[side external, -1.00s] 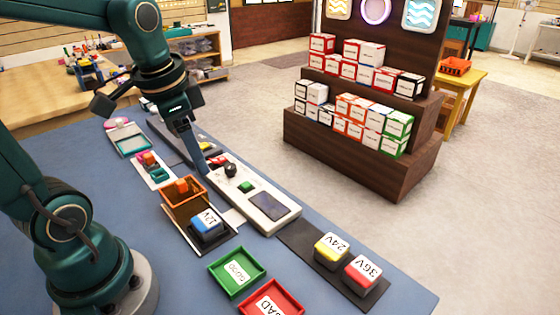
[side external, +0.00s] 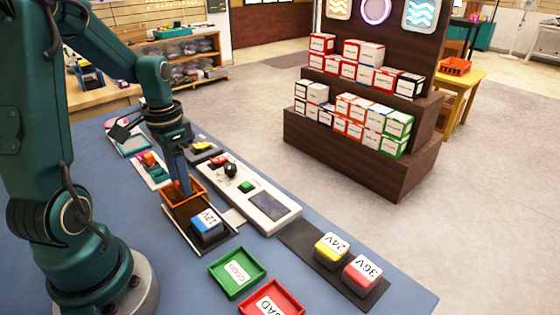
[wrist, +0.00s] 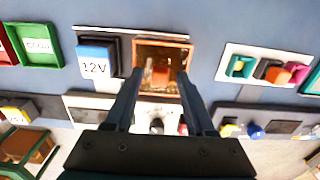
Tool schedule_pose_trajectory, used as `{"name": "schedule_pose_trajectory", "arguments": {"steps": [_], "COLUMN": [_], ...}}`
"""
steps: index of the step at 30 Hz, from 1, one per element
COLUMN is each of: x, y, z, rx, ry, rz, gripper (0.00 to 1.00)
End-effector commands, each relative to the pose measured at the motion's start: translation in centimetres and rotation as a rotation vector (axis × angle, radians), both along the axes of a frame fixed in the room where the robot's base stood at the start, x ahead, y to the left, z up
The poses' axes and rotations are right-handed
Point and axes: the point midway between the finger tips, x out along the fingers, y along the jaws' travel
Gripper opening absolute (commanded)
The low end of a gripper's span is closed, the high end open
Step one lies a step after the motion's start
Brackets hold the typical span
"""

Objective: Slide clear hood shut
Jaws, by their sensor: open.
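The clear hood (side external: 172,190) is an orange-tinted see-through box with an orange rim, standing on a dark track beside the blue-and-white 12V block (side external: 208,224). It does not cover the block. In the wrist view the hood (wrist: 163,46) is at top centre, just right of the 12V block (wrist: 96,58). My gripper (side external: 183,196) points down at the hood, and its fingers overlap it in the side view. In the wrist view my gripper (wrist: 160,74) has its two fingers spread apart at the hood's near edge, one towards each side. Whether they touch it cannot be told.
A white panel (side external: 270,207) with a knob (side external: 230,169) and a green button lies beside the hood. Yellow 24V (side external: 331,251) and red 36V (side external: 362,274) blocks sit on a dark strip. Green (side external: 238,271) and red (side external: 272,302) trays stand in front.

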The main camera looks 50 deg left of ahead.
Motion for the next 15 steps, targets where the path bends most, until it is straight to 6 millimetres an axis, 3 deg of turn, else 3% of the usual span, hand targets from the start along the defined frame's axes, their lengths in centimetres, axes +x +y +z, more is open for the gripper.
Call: {"name": "schedule_pose_trajectory", "arguments": {"steps": [6,7,11,15], "x": [-0.01,0.0,0.0,0.0], "y": [-0.02,-0.02,-0.02,-0.02], "z": [-0.07,-0.06,-0.05,-0.04], "rx": [0.0,0.0,0.0,0.0], "ry": [0.0,0.0,0.0,0.0], "rz": [0.0,0.0,0.0,0.0], "gripper": [0.55,0.51,0.01,0.0]}}
